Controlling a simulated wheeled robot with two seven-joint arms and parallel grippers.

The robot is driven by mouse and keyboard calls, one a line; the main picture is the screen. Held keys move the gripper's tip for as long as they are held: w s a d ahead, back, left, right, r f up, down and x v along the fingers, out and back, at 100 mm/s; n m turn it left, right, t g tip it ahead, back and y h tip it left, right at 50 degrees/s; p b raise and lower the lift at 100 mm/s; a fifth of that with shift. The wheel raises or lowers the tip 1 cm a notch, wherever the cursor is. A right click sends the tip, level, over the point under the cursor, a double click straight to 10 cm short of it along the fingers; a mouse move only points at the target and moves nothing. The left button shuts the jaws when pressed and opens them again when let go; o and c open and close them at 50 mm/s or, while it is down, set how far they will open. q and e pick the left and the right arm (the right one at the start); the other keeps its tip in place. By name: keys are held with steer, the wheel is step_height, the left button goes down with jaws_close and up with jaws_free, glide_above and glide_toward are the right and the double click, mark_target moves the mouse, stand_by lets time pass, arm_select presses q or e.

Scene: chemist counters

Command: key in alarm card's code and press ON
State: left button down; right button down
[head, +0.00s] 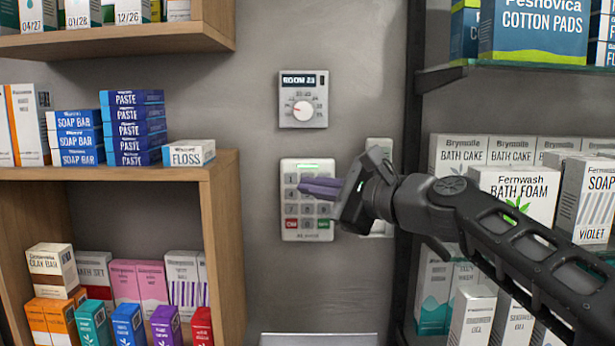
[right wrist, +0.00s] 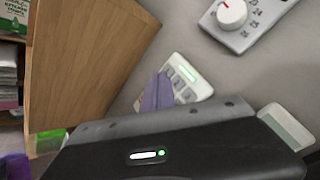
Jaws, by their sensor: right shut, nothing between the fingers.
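The alarm keypad (head: 307,170) is a white wall panel with grey number keys, a red key (head: 291,224) at its lower left and a green key (head: 323,224) at its lower right. A green light shows at its top; the keypad (right wrist: 186,76) also shows in the right wrist view, partly covered. My right gripper (head: 304,187) is shut and empty, its purple fingertips in front of the keypad's middle rows. I cannot tell whether they touch a key. The fingers (right wrist: 158,92) hide part of the keys. The alarm card is not recognisable, and my left gripper is not in view.
A thermostat (head: 303,100) reading ROOM 23 is above the keypad. A pale wall plate (head: 379,150) is partly behind my right gripper. A wooden shelf (head: 222,190) with boxes stands left, and a dark shelf (head: 440,78) with boxes right.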

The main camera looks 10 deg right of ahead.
steer(key=shift+w+d, duration=0.2)
steer(key=shift+w, duration=0.5)
steer(key=shift+w, duration=0.15)
stand_by(1.5)
steer(key=shift+w+d, duration=0.1)
steer(key=shift+w, duration=0.15)
steer(key=shift+w+d+p, duration=0.1)
steer(key=shift+w+p, duration=0.25)
steer(key=shift+p, duration=0.05)
stand_by(0.6)
steer(key=shift+s, duration=0.15)
steer(key=shift+s+a, duration=0.2)
steer(key=shift+s, duration=0.4)
steer(key=s, duration=0.2)
steer(key=s+a+b, duration=0.1)
steer(key=s, duration=0.2)
steer(key=shift+a, duration=0.15)
stand_by(0.3)
